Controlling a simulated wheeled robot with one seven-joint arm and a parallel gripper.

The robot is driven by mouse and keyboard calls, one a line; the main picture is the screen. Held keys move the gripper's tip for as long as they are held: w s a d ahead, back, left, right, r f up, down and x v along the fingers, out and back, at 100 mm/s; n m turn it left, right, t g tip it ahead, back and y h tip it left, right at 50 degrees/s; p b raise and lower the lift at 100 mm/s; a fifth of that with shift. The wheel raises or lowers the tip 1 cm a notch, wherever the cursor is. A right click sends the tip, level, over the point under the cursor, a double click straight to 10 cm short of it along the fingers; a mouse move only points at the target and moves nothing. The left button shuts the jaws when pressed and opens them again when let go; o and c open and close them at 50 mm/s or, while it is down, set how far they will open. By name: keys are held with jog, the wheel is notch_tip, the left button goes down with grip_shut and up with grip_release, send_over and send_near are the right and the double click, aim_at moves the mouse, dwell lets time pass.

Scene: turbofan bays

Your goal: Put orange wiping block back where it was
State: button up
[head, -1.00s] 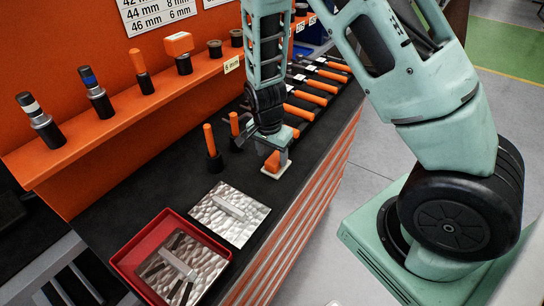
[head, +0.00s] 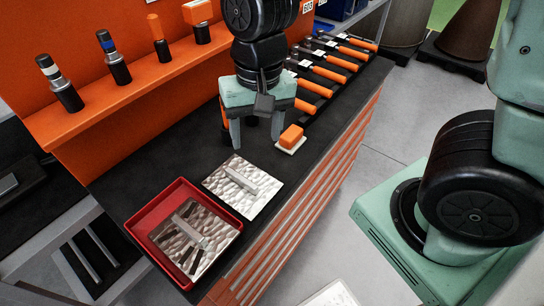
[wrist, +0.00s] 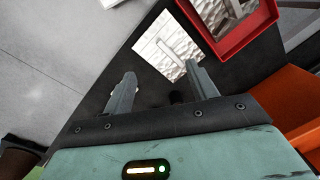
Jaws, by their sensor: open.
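The orange wiping block (head: 291,137) rests on a small white pad (head: 290,150) near the front edge of the black bench top. My gripper (head: 255,132) is open and empty, pointing down over the bench just left of the block and apart from it. In the wrist view, my gripper's two spread fingers (wrist: 161,78) have nothing between them. The block cannot be made out in the wrist view; the left finger is in the way there.
A red tray (head: 142,232) with a metal plate stands in front, with another hammered metal plate (head: 222,202) beside it. Orange-handled tools (head: 330,73) lie in a row behind. Several upright pieces line the orange shelf (head: 90,108).

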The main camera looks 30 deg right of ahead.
jog(key=s+a+r+n, duration=0.1)
jog(key=s+n, duration=0.4)
jog(key=s+a+r+n, duration=0.2)
jog(key=s+n, duration=0.2)
jog(key=s, duration=0.2)
jog(key=shift+a+n, duration=0.3)
jog(key=shift+n, duration=0.1)
notch_tip(320, 180, down, 3)
jog(key=b, duration=0.2)
jog(key=shift+r+b, duration=0.1)
jog(key=shift+b, duration=0.3)
